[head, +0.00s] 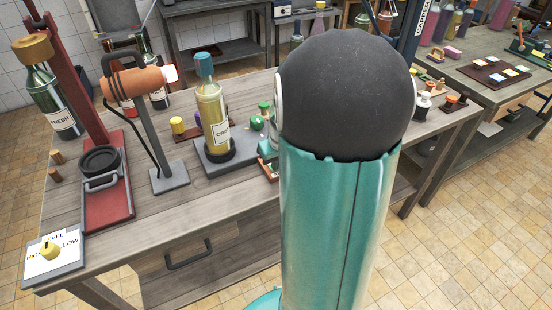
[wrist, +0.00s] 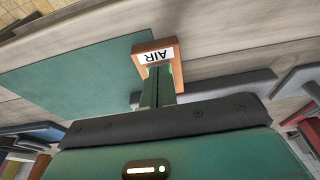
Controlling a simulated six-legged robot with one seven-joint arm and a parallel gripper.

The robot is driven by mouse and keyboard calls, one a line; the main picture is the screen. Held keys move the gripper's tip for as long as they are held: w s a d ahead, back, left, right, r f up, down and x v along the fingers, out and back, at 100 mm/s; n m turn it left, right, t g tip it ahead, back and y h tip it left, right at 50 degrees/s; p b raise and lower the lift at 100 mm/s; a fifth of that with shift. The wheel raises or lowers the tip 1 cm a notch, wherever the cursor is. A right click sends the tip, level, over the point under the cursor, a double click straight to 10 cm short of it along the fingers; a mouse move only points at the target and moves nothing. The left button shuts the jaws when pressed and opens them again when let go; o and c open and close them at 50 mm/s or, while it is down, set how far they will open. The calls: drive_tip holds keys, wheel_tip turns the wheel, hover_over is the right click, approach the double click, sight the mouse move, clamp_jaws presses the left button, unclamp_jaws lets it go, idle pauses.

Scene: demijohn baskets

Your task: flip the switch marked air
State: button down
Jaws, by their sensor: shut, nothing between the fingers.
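In the wrist view, a small orange-brown wooden block with a white label reading AIR (wrist: 157,55), upside down in the picture, sits on the bench. My gripper (wrist: 160,74) is shut and empty, with its dark green fingers pointing at the block's near side. The fingertips overlap the block just below the label. The switch lever itself is hidden behind the fingers, and I cannot tell whether they touch it. In the head view my own arm covers the middle, and my gripper does not show there.
A green mat (wrist: 80,82) lies left of the block. In the head view, the wooden bench (head: 250,205) carries a yellow bottle (head: 210,105) on a grey stand, an orange lamp-like tool (head: 137,83), a red press (head: 105,195) and a LEVEL dial (head: 49,250). Another table (head: 470,65) stands right.

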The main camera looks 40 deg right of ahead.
drive_tip(key=shift+w+d+r, duration=0.25)
drive_tip(key=shift+w+r, duration=0.15)
drive_tip(key=shift+w, duration=0.3)
drive_tip(key=shift+r, duration=0.1)
drive_tip(key=shift+r, duration=0.25)
drive_tip(key=s+v, duration=0.2)
drive_tip(key=v, duration=1.1)
drive_tip(key=shift+a+f, duration=0.2)
drive_tip(key=shift+a, duration=0.1)
